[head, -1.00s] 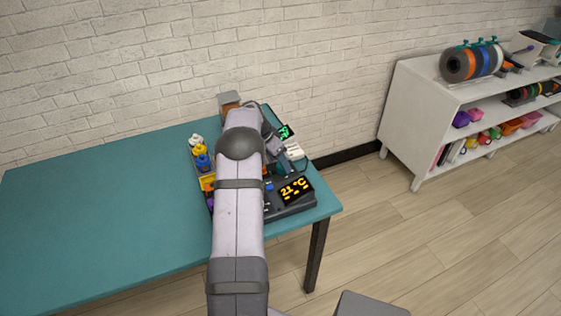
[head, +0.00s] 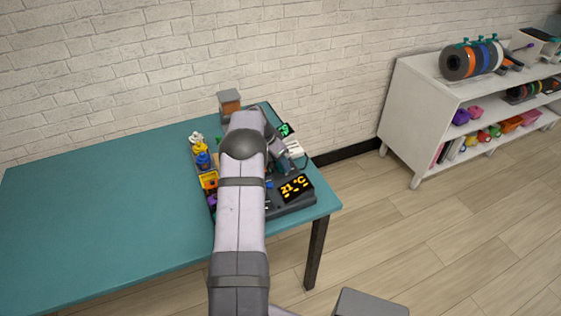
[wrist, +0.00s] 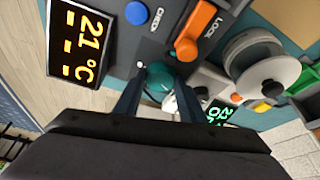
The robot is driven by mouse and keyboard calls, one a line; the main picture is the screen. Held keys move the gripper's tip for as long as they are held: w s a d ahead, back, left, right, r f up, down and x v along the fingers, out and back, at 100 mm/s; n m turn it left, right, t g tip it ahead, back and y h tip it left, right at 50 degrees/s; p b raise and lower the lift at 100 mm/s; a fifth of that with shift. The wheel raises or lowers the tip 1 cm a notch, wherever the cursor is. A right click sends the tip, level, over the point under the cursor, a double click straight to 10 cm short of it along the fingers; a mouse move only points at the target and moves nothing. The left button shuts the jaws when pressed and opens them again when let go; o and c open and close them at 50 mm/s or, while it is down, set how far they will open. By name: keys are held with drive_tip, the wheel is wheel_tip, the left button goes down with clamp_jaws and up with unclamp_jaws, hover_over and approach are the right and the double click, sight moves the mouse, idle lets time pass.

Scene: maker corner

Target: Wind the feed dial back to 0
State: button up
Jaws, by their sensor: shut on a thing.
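A round teal knob (wrist: 158,80), which looks like the feed dial, sits on the dark control panel (wrist: 118,72) in the wrist view. My gripper (wrist: 157,88) has one finger on each side of the knob and is shut on it. The knob's lower part and any scale or label are hidden by the fingers and wrist. A green-lit display (wrist: 217,112) sits to its right, its digits partly covered. In the head view my arm covers the knob; the panel's right end with the amber "21 °C" display (head: 296,188) shows beside it.
Close by are an orange lever (wrist: 195,30) marked LOCK, a blue button (wrist: 136,13) marked CHECK, and a large grey spool (wrist: 262,68). The left of the teal table (head: 90,205) is clear. A white shelf (head: 420,120) stands apart at the right.

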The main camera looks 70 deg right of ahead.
drive_tip(key=shift+n, duration=0.3)
drive_tip(key=shift+s+n+t+b, duration=0.15)
drive_tip(key=shift+n+t+b, duration=0.35)
drive_tip(key=shift+n, duration=0.4)
drive_tip(key=shift+n+t+h, duration=0.4)
drive_tip(key=shift+n+t, duration=0.2)
drive_tip(key=shift+n, duration=1.1)
drive_tip(key=o, duration=1)
drive_tip(key=shift+a+r, duration=0.1)
drive_tip(key=shift+r, duration=0.05)
drive_tip(key=shift+b+v, duration=0.75)
drive_tip(key=shift+v, duration=2.8)
